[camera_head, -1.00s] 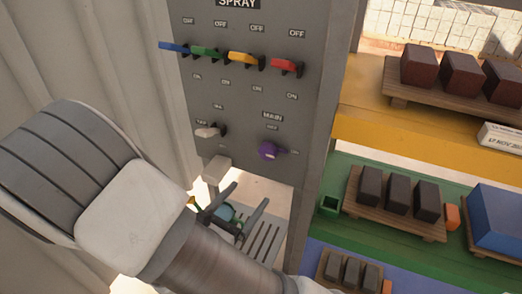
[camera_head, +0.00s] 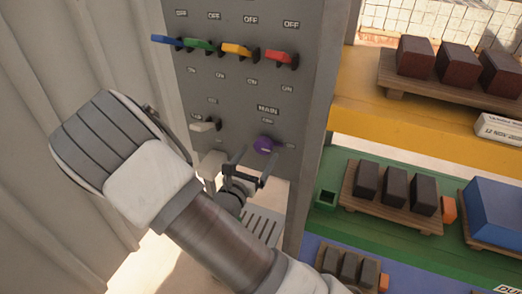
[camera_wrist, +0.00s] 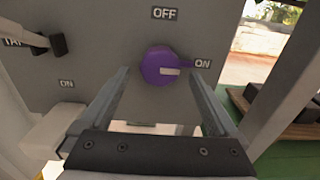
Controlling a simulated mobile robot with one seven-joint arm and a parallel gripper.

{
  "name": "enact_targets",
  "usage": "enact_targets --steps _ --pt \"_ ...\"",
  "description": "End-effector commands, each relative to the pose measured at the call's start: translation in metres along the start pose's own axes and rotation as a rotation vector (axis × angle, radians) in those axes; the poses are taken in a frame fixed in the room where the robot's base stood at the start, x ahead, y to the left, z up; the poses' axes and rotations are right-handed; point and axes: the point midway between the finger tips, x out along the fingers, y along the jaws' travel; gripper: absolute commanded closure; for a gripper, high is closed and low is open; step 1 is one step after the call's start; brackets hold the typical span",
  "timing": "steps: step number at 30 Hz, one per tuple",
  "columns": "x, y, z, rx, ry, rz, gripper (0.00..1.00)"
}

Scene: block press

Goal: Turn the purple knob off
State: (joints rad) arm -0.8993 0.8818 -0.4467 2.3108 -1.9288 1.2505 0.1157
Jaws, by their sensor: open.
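The purple knob (camera_head: 264,145) is on the lower part of the grey control panel (camera_head: 235,100), under the MAIN label. In the wrist view the purple knob (camera_wrist: 165,66) has its pointer to the right, at ON; OFF is above it. My gripper (camera_head: 253,168) is just below and in front of the knob. In the wrist view my gripper's open fingers (camera_wrist: 160,80) stand on either side of the knob's lower part, apart from it. Nothing is between the fingers that I can see as held.
A white tap lever (camera_head: 204,126) is left of the knob. Blue, green, yellow and red levers (camera_head: 280,57) are in a row above. A light grey block (camera_wrist: 58,132) juts out at lower left. Shelves with dark blocks (camera_head: 395,187) stand to the right.

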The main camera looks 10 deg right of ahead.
Motion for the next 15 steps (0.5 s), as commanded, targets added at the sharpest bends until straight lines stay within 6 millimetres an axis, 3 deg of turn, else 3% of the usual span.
enact_targets --steps 6,15 --pt "0.024 0.0 0.0 0.001 0.0 0.0 0.04" --pt "0.029 0.0 0.0 0.001 0.0 0.0 0.04"
